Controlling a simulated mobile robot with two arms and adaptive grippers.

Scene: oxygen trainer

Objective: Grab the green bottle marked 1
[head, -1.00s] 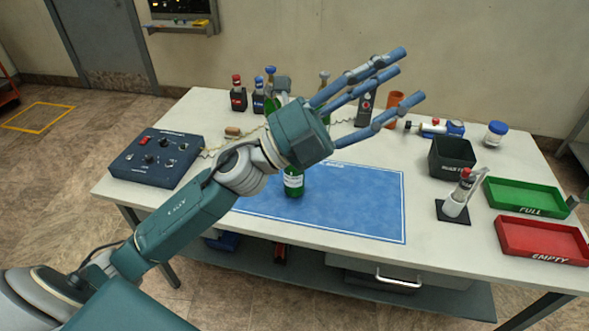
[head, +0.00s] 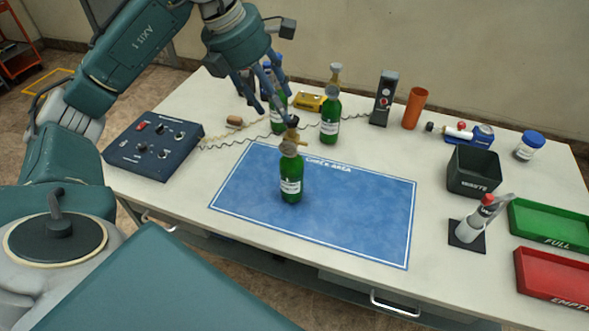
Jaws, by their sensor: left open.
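A green bottle (head: 291,188) with a white label and a brass-coloured valve stands upright on the blue mat (head: 350,215). A second green bottle (head: 330,122) stands upright on the table behind the mat. A third green bottle (head: 278,122) stands to its left, partly hidden by my left gripper's fingers. The numbers on the labels are too small to read. My left gripper (head: 268,103) is open, fingers pointing down, over the back left of the table in front of the third bottle. I cannot tell whether it touches a bottle. My right gripper is out of view.
A blue control box (head: 154,146) sits at the left with a coiled cable. A black waste bin (head: 474,173), a small stand (head: 468,232), a green tray (head: 550,222) and a red tray (head: 553,275) are at the right. An orange cup (head: 414,108) stands at the back.

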